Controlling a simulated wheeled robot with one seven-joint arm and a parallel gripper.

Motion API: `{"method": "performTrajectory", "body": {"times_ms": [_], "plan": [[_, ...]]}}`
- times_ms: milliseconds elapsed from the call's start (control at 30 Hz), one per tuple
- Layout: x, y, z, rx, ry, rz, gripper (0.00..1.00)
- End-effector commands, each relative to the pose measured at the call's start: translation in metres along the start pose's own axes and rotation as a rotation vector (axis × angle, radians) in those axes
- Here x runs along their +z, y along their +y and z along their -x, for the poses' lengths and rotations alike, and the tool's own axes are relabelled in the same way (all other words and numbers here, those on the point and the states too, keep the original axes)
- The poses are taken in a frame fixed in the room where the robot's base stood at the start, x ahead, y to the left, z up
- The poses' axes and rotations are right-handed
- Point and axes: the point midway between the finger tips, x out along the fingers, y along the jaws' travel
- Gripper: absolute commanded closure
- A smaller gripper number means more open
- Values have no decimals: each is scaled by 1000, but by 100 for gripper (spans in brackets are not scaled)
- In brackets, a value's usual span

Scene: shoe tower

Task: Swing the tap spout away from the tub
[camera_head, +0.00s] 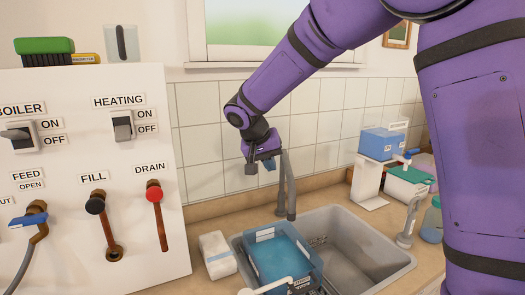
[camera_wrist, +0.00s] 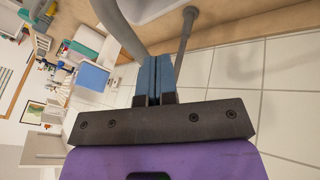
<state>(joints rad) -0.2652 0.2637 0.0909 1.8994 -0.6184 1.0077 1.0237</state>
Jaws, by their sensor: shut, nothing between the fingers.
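The grey tap spout (camera_head: 284,168) rises behind the sink, its lower end near the back edge of the blue tub (camera_head: 268,262). The tub sits in the left part of the grey sink (camera_head: 362,262). My gripper (camera_head: 270,166) is shut and empty, just left of the upper part of the tap. In the wrist view its blue fingers (camera_wrist: 155,60) are pressed together. There a thick grey curved tube (camera_wrist: 124,28) passes left of the fingertips, and a thinner grey post (camera_wrist: 184,38) stands to their right. I cannot tell whether the fingers touch the tap.
A white panel (camera_head: 70,180) with switches and valve levers stands on the left. A white packet (camera_head: 217,254) lies left of the sink. A blue container (camera_head: 381,144) on a white stand and a bottle (camera_head: 432,222) are on the right. A tiled wall (camera_head: 215,150) is close behind my gripper.

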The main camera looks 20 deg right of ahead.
Motion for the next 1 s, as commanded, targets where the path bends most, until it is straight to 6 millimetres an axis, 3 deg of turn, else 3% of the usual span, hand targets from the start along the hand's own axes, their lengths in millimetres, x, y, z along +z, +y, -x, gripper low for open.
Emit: {"method": "performTrajectory", "body": {"times_ms": [300, 767, 1000], "plan": [[5, 21, -21, 0, 0, -2, 100], [6, 24, -23, -2, 2, 1, 100], [6, 35, -27, -17, 17, 41, 100]]}}
